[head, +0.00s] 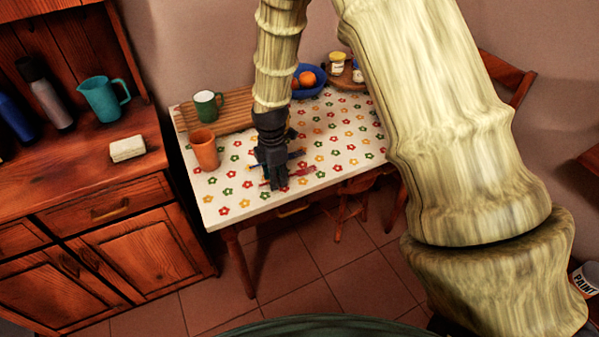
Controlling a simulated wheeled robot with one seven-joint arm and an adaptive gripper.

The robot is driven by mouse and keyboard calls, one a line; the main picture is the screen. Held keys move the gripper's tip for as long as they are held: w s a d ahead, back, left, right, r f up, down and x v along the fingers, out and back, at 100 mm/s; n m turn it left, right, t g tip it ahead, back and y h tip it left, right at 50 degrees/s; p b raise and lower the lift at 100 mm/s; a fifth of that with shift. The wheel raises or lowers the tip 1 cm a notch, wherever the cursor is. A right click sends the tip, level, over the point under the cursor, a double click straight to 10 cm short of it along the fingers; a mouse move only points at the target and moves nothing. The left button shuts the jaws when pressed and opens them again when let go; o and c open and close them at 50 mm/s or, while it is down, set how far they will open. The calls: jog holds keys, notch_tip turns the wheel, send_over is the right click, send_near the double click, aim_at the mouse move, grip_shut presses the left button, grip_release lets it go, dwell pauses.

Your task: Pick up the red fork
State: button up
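The red fork (302,171) lies on the flower-patterned tabletop (236,209), near its front edge. Its right part shows to the right of my gripper, and my gripper hides its middle. My dark gripper (277,184) points down over the fork, with its fingertips at or close to the table. I cannot tell whether the fingers touch the fork or how far apart they are. A blue utensil (296,155) lies just behind the red fork, also partly hidden by my gripper.
An orange cup (204,149) stands left of my gripper. Behind are a wooden board (234,112) with a green mug (208,106) and a blue bowl (310,88) of orange fruit. A wooden cabinet (75,160) stands left. The table's front right is clear.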

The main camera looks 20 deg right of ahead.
jog(key=shift+f, duration=0.15)
grip_shut()
dwell(0.4)
